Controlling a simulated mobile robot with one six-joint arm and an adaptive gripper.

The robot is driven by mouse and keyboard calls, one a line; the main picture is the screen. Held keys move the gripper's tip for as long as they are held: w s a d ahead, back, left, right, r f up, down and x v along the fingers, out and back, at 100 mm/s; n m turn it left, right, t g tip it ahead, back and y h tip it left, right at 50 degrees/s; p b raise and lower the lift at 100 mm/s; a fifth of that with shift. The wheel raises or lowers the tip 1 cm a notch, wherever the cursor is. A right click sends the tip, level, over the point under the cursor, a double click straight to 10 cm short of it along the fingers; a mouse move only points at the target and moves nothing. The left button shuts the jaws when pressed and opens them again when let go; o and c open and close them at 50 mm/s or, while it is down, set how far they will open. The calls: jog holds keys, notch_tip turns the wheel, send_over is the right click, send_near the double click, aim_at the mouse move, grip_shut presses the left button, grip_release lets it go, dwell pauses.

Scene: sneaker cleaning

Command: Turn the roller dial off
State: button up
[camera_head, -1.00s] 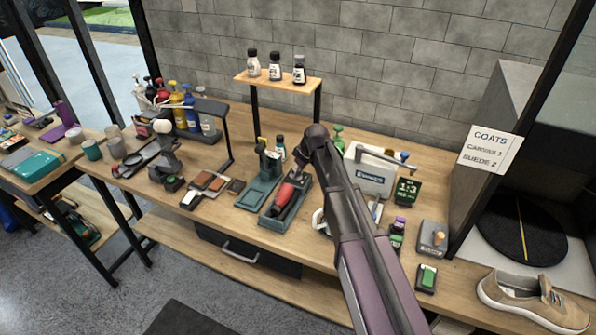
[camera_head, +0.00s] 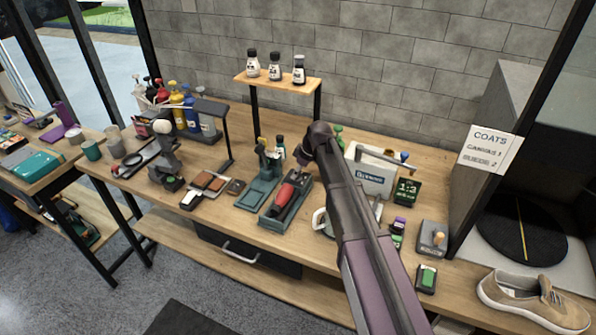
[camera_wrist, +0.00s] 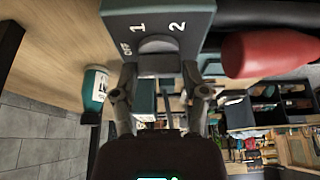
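In the wrist view, the roller dial (camera_wrist: 158,45) is a dark round knob on a grey-green housing (camera_wrist: 195,14) marked OFF, 1 and 2. I cannot tell which mark it points to. My gripper (camera_wrist: 159,73) is open, with one finger on each side just below the dial; contact is not clear. A red roller (camera_wrist: 270,54) lies to the right of the housing. In the head view, the roller unit (camera_head: 268,221) with its red roller (camera_head: 285,194) stands on the bench. My gripper (camera_head: 302,156) is over its far end, and the dial is hidden there.
A teal bottle with a white label (camera_wrist: 95,88) stands left of my gripper in the wrist view. In the head view, a teal stand (camera_head: 251,200) is left of the roller unit, and a white box (camera_head: 372,181) is to the right, partly behind my arm.

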jog(key=shift+o, duration=1.4)
jog(key=shift+m, duration=0.4)
